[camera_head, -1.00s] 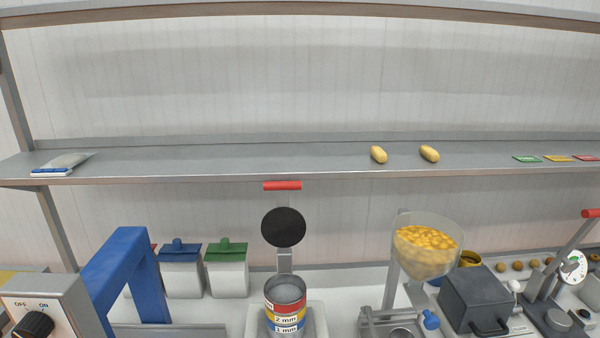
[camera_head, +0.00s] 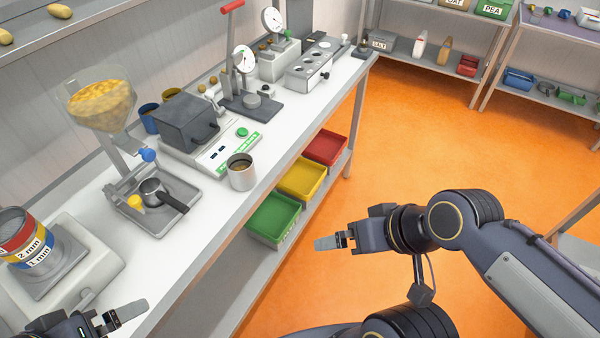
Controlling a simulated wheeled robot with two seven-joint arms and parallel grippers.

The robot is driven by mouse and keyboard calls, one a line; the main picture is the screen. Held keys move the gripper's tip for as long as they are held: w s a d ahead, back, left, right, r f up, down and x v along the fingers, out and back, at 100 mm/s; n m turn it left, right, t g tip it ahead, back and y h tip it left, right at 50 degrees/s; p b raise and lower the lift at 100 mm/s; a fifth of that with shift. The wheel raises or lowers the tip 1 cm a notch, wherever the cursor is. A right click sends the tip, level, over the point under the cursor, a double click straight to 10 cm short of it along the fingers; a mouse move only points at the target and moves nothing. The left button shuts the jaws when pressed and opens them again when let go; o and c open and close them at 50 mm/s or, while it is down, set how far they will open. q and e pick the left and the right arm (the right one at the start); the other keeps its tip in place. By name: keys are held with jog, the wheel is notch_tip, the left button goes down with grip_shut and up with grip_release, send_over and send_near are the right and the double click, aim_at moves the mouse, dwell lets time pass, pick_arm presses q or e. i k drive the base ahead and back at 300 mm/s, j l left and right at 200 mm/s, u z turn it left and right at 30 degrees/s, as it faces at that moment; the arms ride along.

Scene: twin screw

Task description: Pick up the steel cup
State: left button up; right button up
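The steel cup (camera_head: 241,173) stands upright on the white bench, near its front edge; its inside looks brownish. A small metal pan with a dark handle (camera_head: 165,194) sits on the tray under the hopper, to the left of the cup. My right gripper (camera_head: 330,242) is over the orange floor in front of the bench, apart from the cup and holding nothing that I can see. My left gripper (camera_head: 124,313) is at the bottom left by the bench's front edge, partly cut off by the frame. The finger gap of both is unclear.
Behind the cup are a grey box machine (camera_head: 184,125) and a press with a red handle (camera_head: 242,88). A hopper of yellow grains (camera_head: 100,105) stands left. Green (camera_head: 273,217), yellow (camera_head: 302,179) and red (camera_head: 326,147) bins sit below the bench edge. Orange floor is open at right.

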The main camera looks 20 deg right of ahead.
aim_at(240, 166)
jog(key=z, duration=0.2)
jog(key=u, duration=1.5)
jog(key=z, duration=1.5)
jog(key=i+l, duration=0.1)
jog(key=l, duration=0.4)
jog(key=l+z, duration=0.1)
jog(key=l, duration=0.35)
jog(key=i+l, duration=0.2)
jog(key=l, duration=0.25)
jog(key=k+l+z, duration=0.05)
